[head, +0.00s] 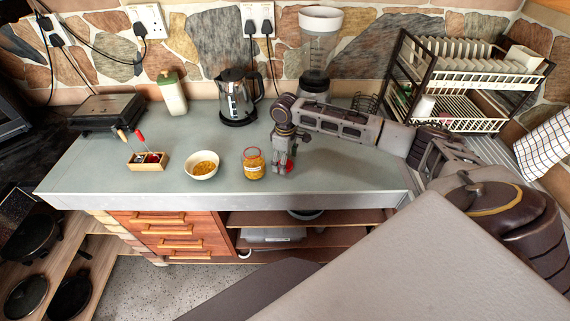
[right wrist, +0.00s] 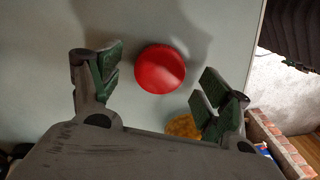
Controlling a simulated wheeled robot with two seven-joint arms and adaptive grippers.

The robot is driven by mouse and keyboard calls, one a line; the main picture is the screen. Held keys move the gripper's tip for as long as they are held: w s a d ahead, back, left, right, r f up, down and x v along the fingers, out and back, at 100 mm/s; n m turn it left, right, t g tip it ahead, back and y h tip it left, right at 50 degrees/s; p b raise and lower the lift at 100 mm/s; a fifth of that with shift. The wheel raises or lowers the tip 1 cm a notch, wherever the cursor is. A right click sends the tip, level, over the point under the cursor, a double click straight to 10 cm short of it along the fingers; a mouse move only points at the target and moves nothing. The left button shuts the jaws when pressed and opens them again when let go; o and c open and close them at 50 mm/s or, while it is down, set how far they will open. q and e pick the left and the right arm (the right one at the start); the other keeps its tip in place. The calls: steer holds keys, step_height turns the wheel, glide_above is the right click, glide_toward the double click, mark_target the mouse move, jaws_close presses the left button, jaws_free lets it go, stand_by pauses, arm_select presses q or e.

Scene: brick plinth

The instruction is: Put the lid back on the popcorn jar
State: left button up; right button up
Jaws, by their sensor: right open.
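The popcorn jar (head: 253,165) stands upright on the grey counter, a small clear jar with yellow-orange contents and a reddish rim. The red lid (head: 290,167) lies on the counter just right of the jar, partly hidden by my right gripper (head: 282,164). In the right wrist view the round red lid (right wrist: 160,69) shows between the spread fingers of my right gripper (right wrist: 162,72), with no visible contact. The jar's orange contents (right wrist: 181,126) show there beside the right-hand finger, partly covered by the gripper. My left gripper is in neither view.
A white bowl (head: 203,168) of yellow food and a small wooden box (head: 147,161) with red-handled items stand left of the jar. A kettle (head: 238,98), a blender (head: 317,55) and a dish rack (head: 465,75) stand behind. The counter's front edge (head: 230,199) is close.

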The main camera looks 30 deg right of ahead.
steer(key=shift+f, duration=0.45)
steer(key=c, duration=0.8)
